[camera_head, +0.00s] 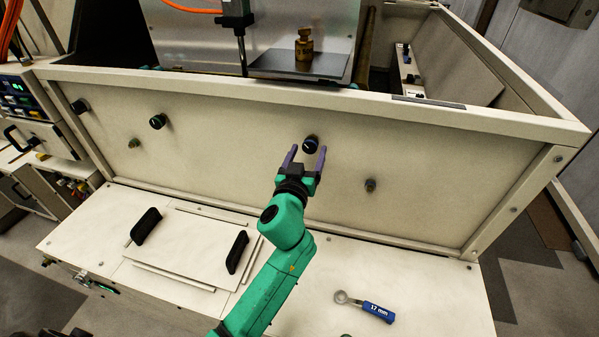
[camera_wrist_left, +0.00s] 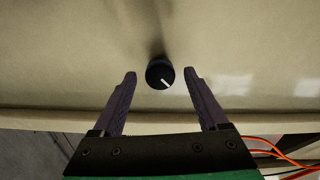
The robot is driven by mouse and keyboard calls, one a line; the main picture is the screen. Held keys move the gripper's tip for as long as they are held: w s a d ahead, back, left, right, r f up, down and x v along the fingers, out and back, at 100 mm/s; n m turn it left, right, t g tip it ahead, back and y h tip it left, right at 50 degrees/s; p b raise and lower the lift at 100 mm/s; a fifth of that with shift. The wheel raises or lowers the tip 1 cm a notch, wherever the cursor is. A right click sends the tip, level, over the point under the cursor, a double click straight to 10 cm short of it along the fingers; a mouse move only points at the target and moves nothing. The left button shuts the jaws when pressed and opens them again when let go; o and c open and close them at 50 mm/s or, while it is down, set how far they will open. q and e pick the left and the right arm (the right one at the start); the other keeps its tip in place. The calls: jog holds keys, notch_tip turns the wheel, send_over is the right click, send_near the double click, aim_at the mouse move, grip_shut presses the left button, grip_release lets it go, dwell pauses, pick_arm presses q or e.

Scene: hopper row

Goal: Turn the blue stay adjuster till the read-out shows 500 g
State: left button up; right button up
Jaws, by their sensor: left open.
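A dark knob with a bluish tint (camera_head: 311,144) sits on the pale front panel, right of the middle. I take it for the blue stay adjuster, though its colour is hard to tell. In the left wrist view the knob (camera_wrist_left: 160,73) looks black, with a white pointer line toward the lower right. My left gripper (camera_head: 308,152) is open, its purple fingers pointing at the panel. Its fingertips (camera_wrist_left: 160,76) stand either side of the knob, with visible gaps; whether they reach its depth I cannot tell. My right gripper is out of view. No read-out figure is legible.
Other knobs on the panel are a green-marked one (camera_head: 157,121), a dark one (camera_head: 80,106) and a grey one (camera_head: 370,184). A brass weight (camera_head: 304,45) stands on a dark plate above. A blue-handled 17 mm spanner (camera_head: 365,307) lies on the lower ledge.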

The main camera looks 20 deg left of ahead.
pick_arm(q)
jog(key=s+b, duration=0.3)
jog(key=s, duration=0.9)
jog(key=shift+s, duration=0.3)
dwell(1.1)
